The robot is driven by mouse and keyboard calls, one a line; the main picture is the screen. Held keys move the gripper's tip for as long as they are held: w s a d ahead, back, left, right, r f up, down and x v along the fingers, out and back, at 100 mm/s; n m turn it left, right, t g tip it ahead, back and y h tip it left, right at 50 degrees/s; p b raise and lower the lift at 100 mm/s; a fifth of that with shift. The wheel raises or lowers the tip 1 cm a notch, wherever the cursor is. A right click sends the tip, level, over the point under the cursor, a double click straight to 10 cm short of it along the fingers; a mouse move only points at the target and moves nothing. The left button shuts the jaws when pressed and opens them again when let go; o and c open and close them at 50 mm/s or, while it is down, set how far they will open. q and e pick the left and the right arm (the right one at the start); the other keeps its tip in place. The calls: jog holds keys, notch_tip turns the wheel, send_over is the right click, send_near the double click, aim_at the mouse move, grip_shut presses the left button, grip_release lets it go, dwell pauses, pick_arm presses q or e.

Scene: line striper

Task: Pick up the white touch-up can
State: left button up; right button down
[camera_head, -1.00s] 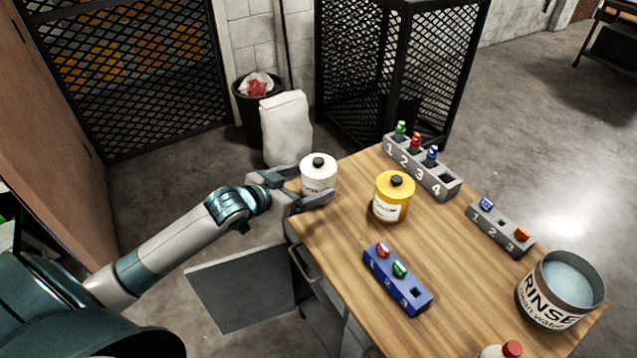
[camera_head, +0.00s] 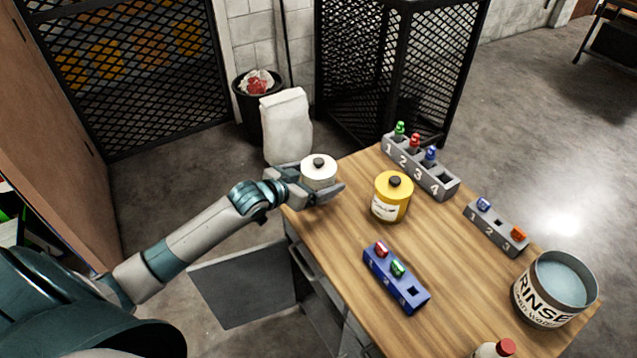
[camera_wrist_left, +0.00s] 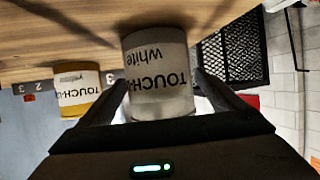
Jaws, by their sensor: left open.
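The white touch-up can (camera_head: 318,172) stands upright at the far left corner of the wooden table (camera_head: 345,245), with a dark knob on its lid. My left gripper (camera_head: 322,190) is open, with one finger on each side of the can; its lower part is hidden behind the fingers. In the left wrist view the can (camera_wrist_left: 158,75) appears upside down between the two fingers (camera_wrist_left: 160,105), its label reading "TOUCH" and "white". I cannot tell whether the fingers touch it. My right gripper is in neither view.
A yellow can (camera_head: 391,197) stands just right of the white one. A blue rack (camera_head: 396,279), a grey four-slot rack (camera_head: 420,167), a grey three-slot rack (camera_head: 496,229) and a rinse bucket (camera_head: 553,289) are on the table. A red-capped bottle (camera_head: 495,349) is at the bottom edge.

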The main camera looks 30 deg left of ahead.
aim_at(316, 167)
pick_arm(q)
jog(key=c, duration=1.2)
jog(key=shift+c, duration=0.2)
jog(key=shift+r, duration=0.15)
jog(key=shift+r+b, duration=0.3)
jog(key=shift+r, duration=0.3)
notch_tip(316, 167, up, 2)
jog(key=shift+w+r+b, duration=0.1)
jog(key=shift+r+b, duration=0.15)
jog(key=shift+b, duration=0.2)
jog(key=s+d+r+b, duration=0.1)
jog(key=s+d+r, duration=0.1)
jog(key=d, duration=0.3)
jog(key=s+d+r, duration=0.2)
jog(key=d+r, duration=0.3)
jog(key=shift+s+d+b, duration=0.25)
jog(key=shift+d+b, duration=0.15)
